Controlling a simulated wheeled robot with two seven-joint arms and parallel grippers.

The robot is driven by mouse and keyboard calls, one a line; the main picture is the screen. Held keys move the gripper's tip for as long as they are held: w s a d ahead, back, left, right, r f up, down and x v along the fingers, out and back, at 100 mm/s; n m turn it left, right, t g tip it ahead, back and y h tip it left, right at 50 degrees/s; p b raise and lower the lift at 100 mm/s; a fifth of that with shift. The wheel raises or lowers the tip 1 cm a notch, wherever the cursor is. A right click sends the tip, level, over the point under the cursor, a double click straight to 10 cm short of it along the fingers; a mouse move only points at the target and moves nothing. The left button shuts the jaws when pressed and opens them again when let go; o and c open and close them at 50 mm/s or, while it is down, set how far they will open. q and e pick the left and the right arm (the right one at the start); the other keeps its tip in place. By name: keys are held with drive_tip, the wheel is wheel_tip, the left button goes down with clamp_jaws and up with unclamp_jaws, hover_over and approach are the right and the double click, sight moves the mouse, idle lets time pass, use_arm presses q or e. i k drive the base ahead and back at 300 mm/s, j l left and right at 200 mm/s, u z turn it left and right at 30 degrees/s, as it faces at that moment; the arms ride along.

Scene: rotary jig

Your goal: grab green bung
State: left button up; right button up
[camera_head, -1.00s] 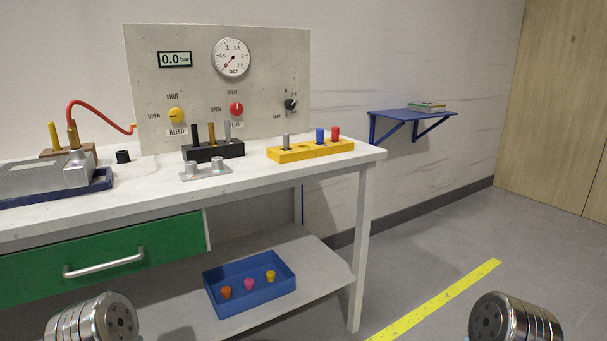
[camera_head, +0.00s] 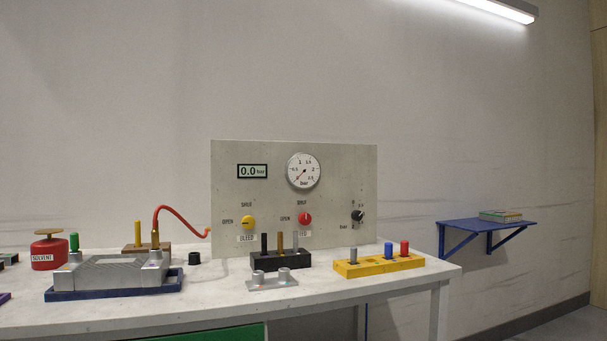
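A small green cylindrical piece (camera_head: 74,242) stands upright at the left end of the grey metal jig block (camera_head: 115,272), on the left part of the bench. I cannot tell for sure whether it is the green bung. The jig block sits in a dark blue tray (camera_head: 120,294). Neither of my grippers is in view.
A red solvent can (camera_head: 45,255) stands left of the green piece. A black rack (camera_head: 280,262) and a yellow rack (camera_head: 385,268) stand before the gauge panel (camera_head: 330,205). The bench front (camera_head: 215,310) is clear.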

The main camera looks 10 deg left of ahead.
sight(75, 245)
drive_tip(key=u, duration=1.65)
drive_tip(key=z, duration=0.25)
